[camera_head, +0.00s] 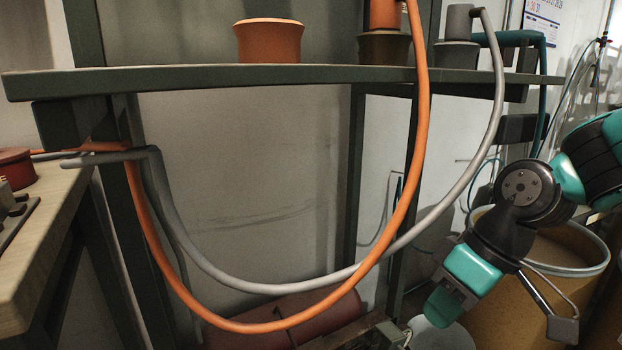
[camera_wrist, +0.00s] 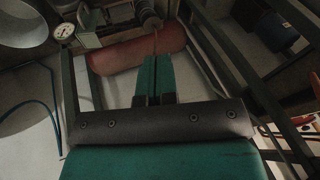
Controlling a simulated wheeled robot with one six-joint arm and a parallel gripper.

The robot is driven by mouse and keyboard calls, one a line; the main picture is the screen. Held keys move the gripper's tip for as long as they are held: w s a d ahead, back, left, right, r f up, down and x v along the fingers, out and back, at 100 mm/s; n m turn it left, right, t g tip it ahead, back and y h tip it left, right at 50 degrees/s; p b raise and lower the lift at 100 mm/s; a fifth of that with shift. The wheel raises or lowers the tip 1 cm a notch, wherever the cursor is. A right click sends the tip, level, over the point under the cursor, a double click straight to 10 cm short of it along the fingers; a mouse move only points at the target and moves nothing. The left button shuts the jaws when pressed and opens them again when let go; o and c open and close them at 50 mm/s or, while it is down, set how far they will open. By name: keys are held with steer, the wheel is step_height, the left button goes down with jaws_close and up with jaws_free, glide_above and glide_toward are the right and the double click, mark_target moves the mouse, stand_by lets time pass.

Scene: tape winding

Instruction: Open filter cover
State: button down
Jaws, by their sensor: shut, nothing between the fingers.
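My gripper (camera_head: 443,308) hangs at the lower right in the head view, with teal and dark parts pointing down and left. In the wrist view its two teal fingers (camera_wrist: 155,62) lie side by side with only a thin dark line between them. The gripper is shut and empty. Beyond the fingertips lies a red cylinder (camera_wrist: 125,60), with grey machine parts (camera_wrist: 95,38) and a round gauge (camera_wrist: 64,32) to its left. I cannot identify a filter cover in either view. The red cylinder also shows low in the head view (camera_head: 285,309).
An orange hose (camera_head: 270,325) and a grey hose (camera_head: 255,287) loop below a green shelf (camera_head: 290,76). A yellow-brown barrel (camera_head: 560,283) stands behind my arm. A wooden bench (camera_head: 40,240) is at the left. Dark frame bars (camera_wrist: 225,60) run right of the fingers.

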steer(key=s+a+r+p, duration=0.25)
steer(key=s+r, duration=0.45)
steer(key=s, duration=0.5)
step_height(320, 180, up, 35)
steer(key=p, duration=3.5)
steer(key=shift+w+m+h, duration=0.3)
steer(key=shift+w+h, duration=0.05)
steer(key=shift+h, duration=0.05)
steer(key=c, duration=1.8)
jaws_free()
steer(key=shift+d+r+p, duration=0.1)
steer(key=shift+r+p, duration=0.15)
steer(key=shift+p, duration=0.3)
steer(key=shift+c, duration=0.2)
steer(key=o, duration=0.4)
steer(key=shift+r, duration=0.1)
steer(key=shift+c, duration=0.2)
steer(key=shift+s, duration=0.1)
